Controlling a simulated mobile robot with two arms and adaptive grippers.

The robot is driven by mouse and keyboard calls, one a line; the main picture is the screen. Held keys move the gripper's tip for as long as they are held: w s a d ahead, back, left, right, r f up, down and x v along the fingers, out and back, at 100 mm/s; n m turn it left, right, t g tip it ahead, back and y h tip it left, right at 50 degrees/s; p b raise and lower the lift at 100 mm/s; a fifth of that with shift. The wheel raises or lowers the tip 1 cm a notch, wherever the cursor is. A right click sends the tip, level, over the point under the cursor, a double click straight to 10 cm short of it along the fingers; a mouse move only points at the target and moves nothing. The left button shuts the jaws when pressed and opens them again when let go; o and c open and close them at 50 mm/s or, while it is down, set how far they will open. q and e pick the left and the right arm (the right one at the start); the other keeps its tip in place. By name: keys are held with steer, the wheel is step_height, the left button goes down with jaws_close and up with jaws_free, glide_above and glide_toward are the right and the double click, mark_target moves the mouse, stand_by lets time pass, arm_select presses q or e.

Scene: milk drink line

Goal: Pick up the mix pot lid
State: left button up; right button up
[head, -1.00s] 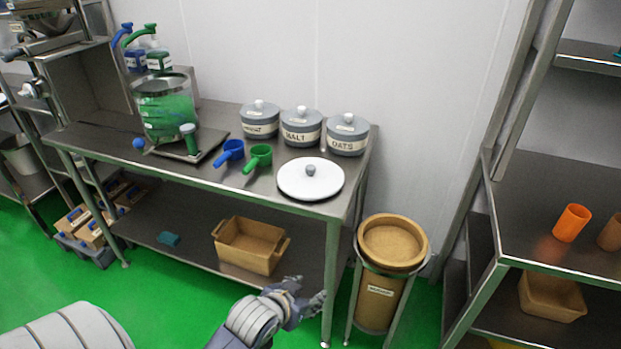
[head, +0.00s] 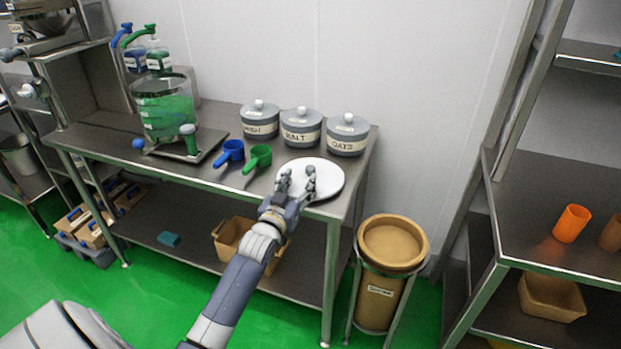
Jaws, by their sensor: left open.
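The mix pot lid (head: 326,172) is a white round disc lying flat near the right end of the steel table. Its grey knob is now hidden behind my gripper. My left gripper (head: 296,178) is open, with its two fingers over the lid's left part and pointing away from me. I cannot tell whether the fingers touch the lid or stand on either side of the knob. The mix pot (head: 166,112), a clear vessel with green content, stands on a flat base at the left of the table. My right gripper is not in view.
Labelled grey canisters, including malt (head: 301,127) and oats (head: 347,135), stand behind the lid. A blue scoop (head: 229,152) and a green scoop (head: 258,157) lie to its left. A tan bin (head: 385,290) stands right of the table (head: 200,180).

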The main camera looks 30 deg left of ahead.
mark_target(309, 172)
arm_select(q)
steer(key=shift+f+x, duration=0.1)
steer(key=shift+x, duration=1.35)
steer(key=shift+f+x, duration=0.15)
steer(key=shift+x, duration=1.35)
steer(key=shift+d, duration=0.15)
jaws_close()
